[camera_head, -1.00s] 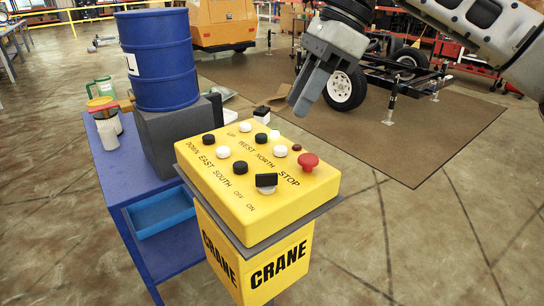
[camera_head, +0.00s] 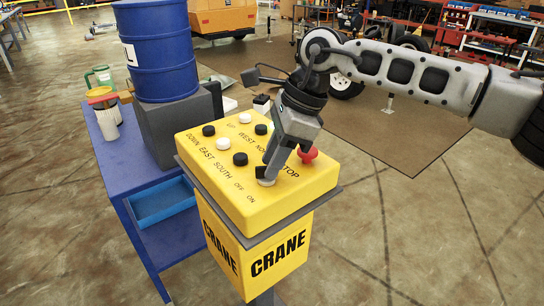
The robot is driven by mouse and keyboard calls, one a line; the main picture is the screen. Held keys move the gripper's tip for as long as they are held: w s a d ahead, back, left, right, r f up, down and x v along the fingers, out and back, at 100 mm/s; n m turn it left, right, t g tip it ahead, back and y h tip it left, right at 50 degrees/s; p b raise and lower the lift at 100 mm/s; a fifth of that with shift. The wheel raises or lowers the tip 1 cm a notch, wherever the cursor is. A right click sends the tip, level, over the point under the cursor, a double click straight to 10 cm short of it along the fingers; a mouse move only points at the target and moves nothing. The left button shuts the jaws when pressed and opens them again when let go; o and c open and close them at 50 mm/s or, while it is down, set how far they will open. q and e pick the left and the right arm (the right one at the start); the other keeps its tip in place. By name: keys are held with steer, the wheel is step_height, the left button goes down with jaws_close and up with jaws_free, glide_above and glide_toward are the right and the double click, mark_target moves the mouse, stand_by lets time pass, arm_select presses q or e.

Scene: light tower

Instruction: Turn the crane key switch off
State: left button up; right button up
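The yellow crane control box (camera_head: 210,180) stands on a post with black CRANE lettering. Its top has black and white buttons, a red stop button (camera_head: 307,155), and OFF and ON labels near the front. My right gripper (camera_head: 267,176) points down over the key switch (camera_head: 266,182) beside the ON label. The fingertips are at the switch and cover its black handle; only part of its pale base shows. I cannot tell whether the fingers are closed on the handle. My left gripper is not in view.
A blue cart (camera_head: 138,185) stands left of the box, with a blue barrel (camera_head: 158,50) on a dark block and a blue tray (camera_head: 162,203). A wheeled trailer stands behind my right arm on a brown mat (camera_head: 400,145). The floor to the right is clear.

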steer(key=shift+a+f, duration=0.15)
steer(key=shift+f, duration=0.2)
jaws_close()
